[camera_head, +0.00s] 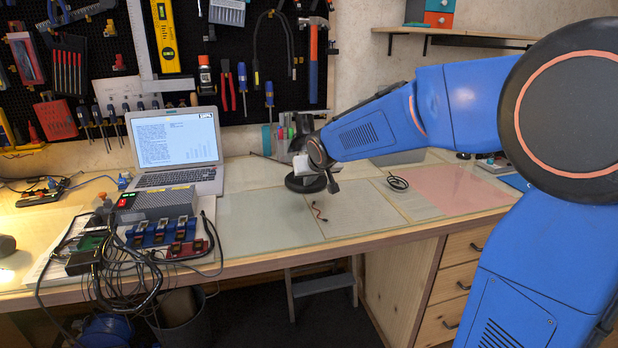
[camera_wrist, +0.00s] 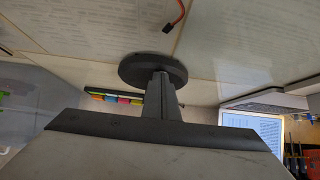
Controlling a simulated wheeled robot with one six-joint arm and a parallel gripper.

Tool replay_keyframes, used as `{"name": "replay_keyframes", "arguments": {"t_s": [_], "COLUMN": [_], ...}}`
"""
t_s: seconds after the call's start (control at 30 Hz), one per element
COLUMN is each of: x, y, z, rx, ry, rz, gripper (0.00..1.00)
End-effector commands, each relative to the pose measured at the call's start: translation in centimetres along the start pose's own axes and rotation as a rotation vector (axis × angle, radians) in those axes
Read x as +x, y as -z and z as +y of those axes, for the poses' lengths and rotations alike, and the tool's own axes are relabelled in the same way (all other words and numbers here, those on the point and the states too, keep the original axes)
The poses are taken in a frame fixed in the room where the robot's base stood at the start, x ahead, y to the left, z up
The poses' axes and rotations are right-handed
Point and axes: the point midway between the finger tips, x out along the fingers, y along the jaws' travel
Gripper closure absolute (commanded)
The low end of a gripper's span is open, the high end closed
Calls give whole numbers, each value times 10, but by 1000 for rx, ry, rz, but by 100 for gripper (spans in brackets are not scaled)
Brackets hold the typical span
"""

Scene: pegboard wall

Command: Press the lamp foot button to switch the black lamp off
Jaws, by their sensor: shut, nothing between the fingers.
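A black round disc, which looks like the lamp foot (camera_head: 298,184), lies on the workbench near the middle, partly behind my gripper. In the wrist view this dark disc (camera_wrist: 135,72) shows just beyond the fingers, which cover part of it. No button can be made out on it. My gripper (camera_head: 334,187) is shut and empty, at the disc's right side in the head view. In the wrist view the shut fingers (camera_wrist: 161,76) overlap the disc; I cannot tell whether they touch it. The lamp's upper part is not clearly visible.
A laptop (camera_head: 177,150) stands left of the disc, with a grey box (camera_head: 155,204) and tangled cables (camera_head: 125,270) in front. A short red-and-black cable (camera_head: 319,213) and a black cable coil (camera_head: 397,183) lie on the bench. A tool-hung pegboard (camera_head: 290,90) rises behind. Warm light falls at far left.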

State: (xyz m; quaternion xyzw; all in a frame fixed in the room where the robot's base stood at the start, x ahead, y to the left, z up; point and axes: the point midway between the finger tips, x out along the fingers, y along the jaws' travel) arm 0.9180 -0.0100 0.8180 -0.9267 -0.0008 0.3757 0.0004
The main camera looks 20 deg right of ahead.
Motion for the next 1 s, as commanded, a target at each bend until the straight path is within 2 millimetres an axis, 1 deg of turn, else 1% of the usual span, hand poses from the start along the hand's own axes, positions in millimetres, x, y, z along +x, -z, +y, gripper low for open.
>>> {"name": "replay_keyframes", "arguments": {"t_s": [0.03,0.27,0.37,0.47,0.67,0.8,1.0], "x": [5,7,6,0,-24,-53,-91], "y": [-8,-11,-9,0,33,33,35], "z": [0,0,0,-2,-6,-6,-6], "rx": [-1,-1,-1,0,0,2,1], "ry": [-2,-3,-4,-3,-1,0,0], "rz": [-16,-25,-26,-21,-2,1,3], "gripper": [100,100,100,100,100,100,100]}}
